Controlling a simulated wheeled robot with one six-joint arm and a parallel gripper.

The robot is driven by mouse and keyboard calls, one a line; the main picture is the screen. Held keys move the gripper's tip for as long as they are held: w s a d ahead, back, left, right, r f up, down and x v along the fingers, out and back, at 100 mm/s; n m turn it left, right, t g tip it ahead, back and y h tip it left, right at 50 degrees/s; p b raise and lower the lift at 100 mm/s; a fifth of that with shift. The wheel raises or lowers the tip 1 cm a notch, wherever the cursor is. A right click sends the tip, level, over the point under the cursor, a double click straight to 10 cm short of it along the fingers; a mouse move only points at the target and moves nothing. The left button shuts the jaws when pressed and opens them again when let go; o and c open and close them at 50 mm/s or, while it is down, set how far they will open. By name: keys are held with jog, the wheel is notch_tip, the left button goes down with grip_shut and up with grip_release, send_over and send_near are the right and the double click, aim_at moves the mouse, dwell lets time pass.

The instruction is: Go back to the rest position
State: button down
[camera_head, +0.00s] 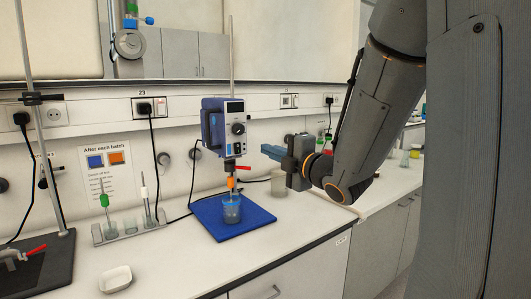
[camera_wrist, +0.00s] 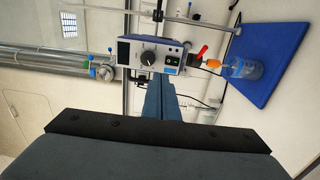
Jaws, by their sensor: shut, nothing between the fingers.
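My gripper (camera_head: 270,152) is shut and empty. It is held in the air above the bench, right of the blue overhead stirrer (camera_head: 224,128), its fingers pointing left. In the wrist view my gripper's fingers (camera_wrist: 153,97) are together, and the stirrer (camera_wrist: 150,54) appears sideways beyond them. Below the stirrer, a beaker (camera_head: 231,208) of bluish liquid stands on a blue mat (camera_head: 258,222), with an orange part and a red lever above it. The beaker (camera_wrist: 244,69) and mat (camera_wrist: 272,62) also show in the wrist view. My gripper appears apart from them.
A rack (camera_head: 127,230) with stirring shafts stands left of the mat. A white dish (camera_head: 115,279) lies at the front left. A beaker-like vessel (camera_head: 279,183) stands behind, below my gripper. A stand with a dark base (camera_head: 45,275) is at far left.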

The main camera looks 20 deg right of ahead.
dwell(0.4)
jog(key=s+a+f+m+g+h, duration=0.1)
jog(key=s+f+m+g+h, duration=0.25)
jog(key=f+m, duration=0.45)
jog(key=s+f+m+g+h, duration=0.2)
jog(key=f+m+g, duration=0.3)
jog(key=f, duration=0.6)
jog(key=s+a+f+m+g, duration=0.3)
jog(key=s+a+f+g, duration=0.1)
jog(key=s, duration=0.5)
jog(key=s+a+f+m+g+y, duration=0.1)
jog(key=s+a+f+m+g, duration=0.2)
jog(key=s, duration=0.5)
notch_tip(320, 180, down, 3)
jog(key=shift+s+a+r+m+g, duration=0.2)
jog(key=shift+s+a+m+g, duration=0.3)
jog(key=shift+m, duration=0.3)
jog(key=shift+w+d, duration=0.1)
